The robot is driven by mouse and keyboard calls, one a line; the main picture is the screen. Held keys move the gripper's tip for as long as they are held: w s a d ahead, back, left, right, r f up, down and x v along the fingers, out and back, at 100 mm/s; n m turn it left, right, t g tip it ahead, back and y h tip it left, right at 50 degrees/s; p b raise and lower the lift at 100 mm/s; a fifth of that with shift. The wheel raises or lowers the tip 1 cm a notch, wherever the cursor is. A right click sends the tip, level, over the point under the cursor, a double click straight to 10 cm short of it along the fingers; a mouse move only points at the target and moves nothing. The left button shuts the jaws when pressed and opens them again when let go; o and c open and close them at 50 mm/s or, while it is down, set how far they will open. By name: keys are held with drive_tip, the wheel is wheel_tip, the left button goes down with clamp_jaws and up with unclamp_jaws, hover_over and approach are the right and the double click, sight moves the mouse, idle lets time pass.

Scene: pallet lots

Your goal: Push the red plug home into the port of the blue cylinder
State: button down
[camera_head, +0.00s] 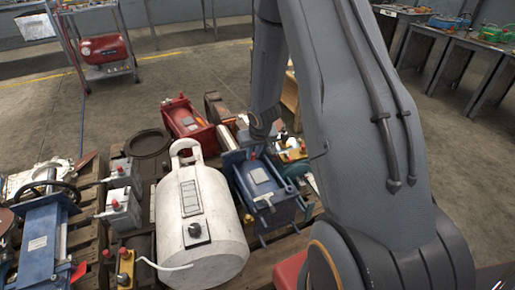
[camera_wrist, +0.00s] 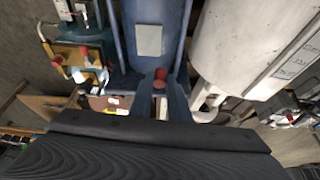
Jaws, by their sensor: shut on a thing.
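The blue cylinder (camera_head: 262,182) lies on the pallet, right of the white tank. In the wrist view its blue body (camera_wrist: 178,22) with a pale label plate runs up from the centre. The red plug (camera_wrist: 160,75) shows at the near end of the cylinder there; in the head view a small red spot (camera_head: 253,156) sits at its far end. My gripper (camera_wrist: 160,88) is at this end, its dark body filling the bottom of the wrist view. It is shut on the red plug; the fingertips are hard to make out. The port and the plug's depth are hidden.
A red machine (camera_head: 187,120) lies behind. Grey boxes (camera_head: 122,208) stand further left.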

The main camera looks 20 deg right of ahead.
drive_tip(key=s+a+r, duration=0.1)
drive_tip(key=s+a, duration=0.2)
drive_tip(key=a, duration=0.2)
drive_tip(key=s+a+r+n, duration=0.1)
drive_tip(key=s+a+r, duration=0.1)
drive_tip(key=a, duration=0.3)
drive_tip(key=shift+s+a+r, duration=0.15)
drive_tip(key=shift+s+a, duration=0.25)
drive_tip(key=shift+s, duration=0.35)
